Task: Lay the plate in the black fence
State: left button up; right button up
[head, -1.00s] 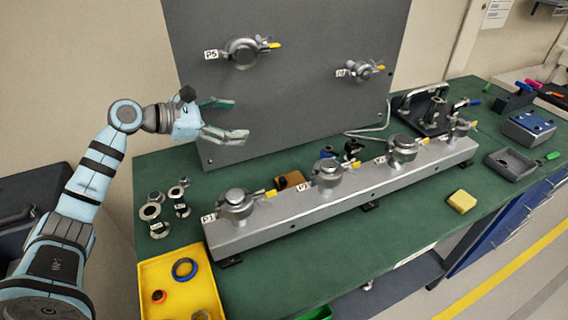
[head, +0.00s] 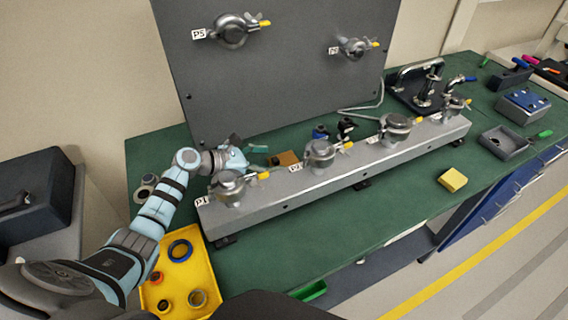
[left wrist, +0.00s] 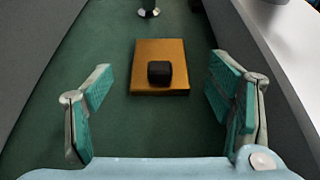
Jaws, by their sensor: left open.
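The plate (head: 287,159) is a small orange-brown slab with a black block-shaped knob (left wrist: 159,72) on top. It lies flat on the green bench behind the long grey rail, partly hidden by the rail in the head view. My left gripper (head: 250,157) is low behind the rail's left end, left of the plate. In the left wrist view its open, empty fingers (left wrist: 160,88) stand wide to both sides of the plate and do not touch it. I cannot make out the black fence for certain. My right gripper is not in view.
The rail (head: 330,177) with several clamped flanges stands close in front of the gripper. A grey upright panel (head: 280,85) rises behind. A yellow tray (head: 207,268) with rings is at front left, and a grey open tray (head: 490,146) at right.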

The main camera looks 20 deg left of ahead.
pick_arm(q)
jog(key=shift+w+d+f, duration=0.1)
jog(key=shift+w+d, duration=0.05)
jog(key=shift+w, duration=0.05)
jog(key=shift+s, duration=0.1)
jog(key=c, duration=1.7)
grip_shut()
jog(key=shift+r, duration=0.2)
